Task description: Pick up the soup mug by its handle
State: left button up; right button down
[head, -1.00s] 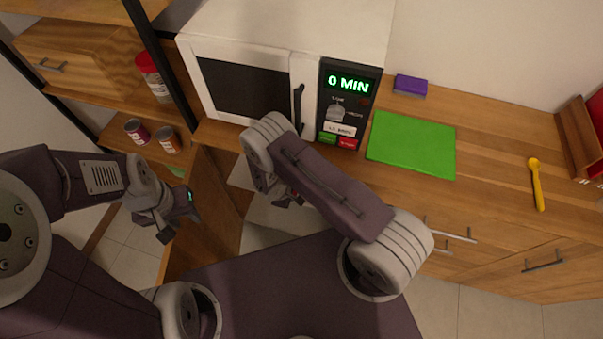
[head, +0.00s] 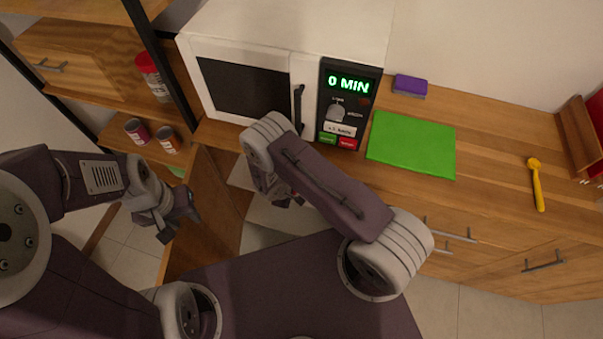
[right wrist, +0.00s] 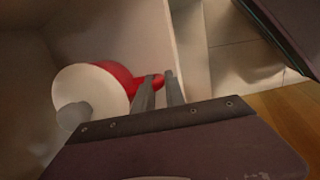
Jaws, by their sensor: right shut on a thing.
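The red soup mug (right wrist: 118,73) shows in the right wrist view, with a round cream-white face (right wrist: 88,92) towards the camera and a grey rounded shape over its lower left. Its red handle (right wrist: 158,80) lies between the fingertips of my right gripper (right wrist: 158,92), which is shut on it. In the head view my right gripper (head: 287,198) is mostly hidden behind its own arm, and the mug is not visible there. My left gripper (head: 182,216) is at the left, away from the mug; its jaw opening is unclear.
Pale walls (right wrist: 185,45) stand close around the mug. An open wooden cabinet door (head: 205,225) stands between my grippers. Above are the counter (head: 490,150), a microwave (head: 290,35), a green board (head: 412,145) and a yellow spoon (head: 537,185). Shelves with cans (head: 137,131) are at left.

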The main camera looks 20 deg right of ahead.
jog(key=shift+w, duration=0.1)
dwell(0.4)
jog(key=shift+r+p, duration=0.4)
jog(key=shift+r, duration=0.15)
notch_tip(320, 180, up, 3)
jog(key=shift+r+p, duration=0.1)
jog(key=shift+p, duration=1.05)
jog(key=s+r, duration=0.3)
jog(key=s, duration=0.3)
jog(key=s+d+r+b, duration=0.1)
jog(key=s+r, duration=0.2)
jog(key=s, duration=0.2)
jog(key=shift+s+d+r, duration=0.3)
jog(key=shift+s+r, duration=0.05)
